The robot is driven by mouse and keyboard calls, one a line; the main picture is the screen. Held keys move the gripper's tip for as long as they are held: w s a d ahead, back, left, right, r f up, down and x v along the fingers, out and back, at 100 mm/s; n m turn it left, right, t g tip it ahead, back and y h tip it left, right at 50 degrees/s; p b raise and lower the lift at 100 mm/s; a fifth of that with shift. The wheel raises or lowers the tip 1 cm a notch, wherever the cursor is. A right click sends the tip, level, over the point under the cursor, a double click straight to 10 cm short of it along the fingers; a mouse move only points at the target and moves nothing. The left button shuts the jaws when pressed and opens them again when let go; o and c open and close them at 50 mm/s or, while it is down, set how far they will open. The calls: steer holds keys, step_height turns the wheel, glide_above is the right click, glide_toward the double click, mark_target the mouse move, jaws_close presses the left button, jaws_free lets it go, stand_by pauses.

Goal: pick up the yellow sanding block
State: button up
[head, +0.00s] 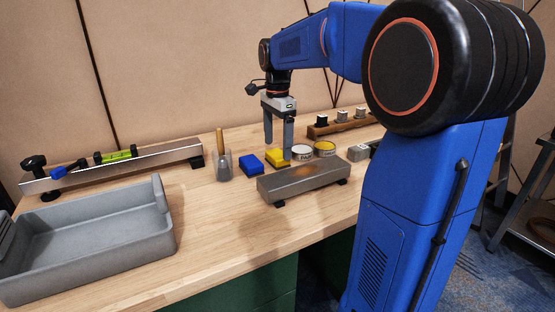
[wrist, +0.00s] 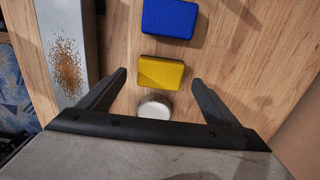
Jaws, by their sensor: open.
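In the wrist view the yellow block (wrist: 161,73) shows whole, between the two fingertips in the picture. My gripper (head: 278,151) points down, open and empty, with its fingers apart. In the wrist view its fingertips (wrist: 160,78) appear to the left and right of the block. I cannot tell exactly how high they are above the bench. A blue block (head: 251,164) lies beside the yellow one; it also shows in the wrist view (wrist: 169,18).
A grey metal bar (head: 302,181) with a rusty patch stands in front of the blocks.

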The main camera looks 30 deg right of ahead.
mark_target(278, 154)
steer(key=shift+f, duration=1.8)
steer(key=c, duration=1.1)
steer(key=shift+c, duration=0.2)
step_height(278, 154, up, 10)
steer(key=shift+o, duration=0.5)
steer(key=shift+d, duration=0.1)
